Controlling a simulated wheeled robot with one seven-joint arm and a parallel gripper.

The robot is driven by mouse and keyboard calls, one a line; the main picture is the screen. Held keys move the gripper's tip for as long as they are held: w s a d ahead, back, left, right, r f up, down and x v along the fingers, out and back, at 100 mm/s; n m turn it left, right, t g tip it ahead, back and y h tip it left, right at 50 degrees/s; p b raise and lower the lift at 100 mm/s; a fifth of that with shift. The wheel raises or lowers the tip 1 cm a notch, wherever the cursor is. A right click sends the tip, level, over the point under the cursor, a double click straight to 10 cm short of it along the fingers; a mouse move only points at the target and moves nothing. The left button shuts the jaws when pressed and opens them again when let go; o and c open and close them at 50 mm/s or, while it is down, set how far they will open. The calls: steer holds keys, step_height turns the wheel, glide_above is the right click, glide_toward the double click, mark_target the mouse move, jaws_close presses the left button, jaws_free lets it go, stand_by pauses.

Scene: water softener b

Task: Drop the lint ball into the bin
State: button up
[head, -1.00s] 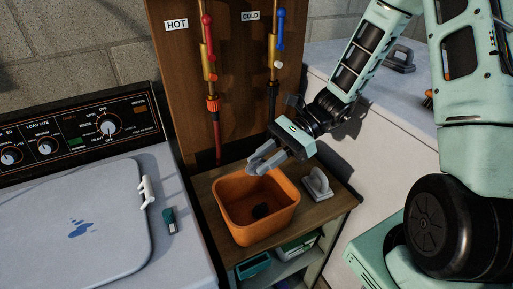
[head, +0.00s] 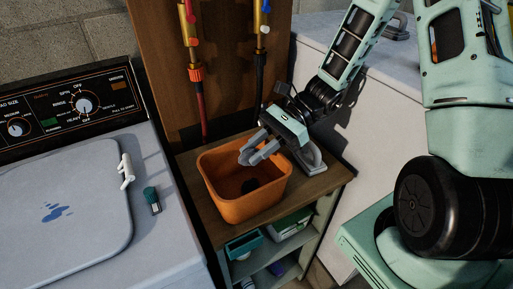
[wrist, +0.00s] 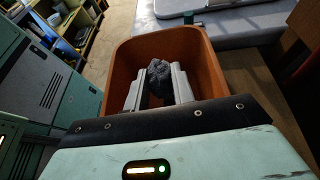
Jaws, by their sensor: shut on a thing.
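The bin (head: 243,209) is an orange open-topped tub on a wooden shelf. My gripper (head: 256,154) is over the bin's back right part in the head view, pointing down and left. In the wrist view my gripper (wrist: 159,90) is shut on the lint ball (wrist: 160,77), a dark grey fuzzy lump between the two grey fingers. The bin (wrist: 122,65) spreads behind and around it there. In the head view the fingers hide the lint ball. A dark patch lies on the bin's floor; I cannot tell whether it is shadow or a thing.
A washer (head: 75,215) with a small green-capped object (head: 151,199) stands left of the bin. Red and black hoses hang behind. A lower shelf holds boxes.

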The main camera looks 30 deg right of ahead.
steer(key=o, duration=1)
steer(key=shift+r, duration=0.15)
step_height(320, 180, up, 10)
steer(key=shift+f, duration=0.1)
steer(key=s+a+f+n+h, duration=0.1)
steer(key=s+n+h, duration=0.3)
steer(key=n, duration=0.4)
steer(key=s+a+f+n+h, duration=0.1)
steer(key=s+a+n+h, duration=0.3)
steer(key=s+n, duration=0.2)
steer(key=s+a+f+n+t+h, duration=0.1)
steer(key=s+a+n+h, duration=0.2)
steer(key=n, duration=0.8)
steer(key=shift+s+f+h, duration=0.2)
steer(key=shift+s+h, duration=0.25)
steer(key=shift+s, duration=0.1)
steer(key=shift+s+f+h, duration=0.15)
steer(key=shift+s+h, duration=0.3)
steer(key=shift+s, duration=0.05)
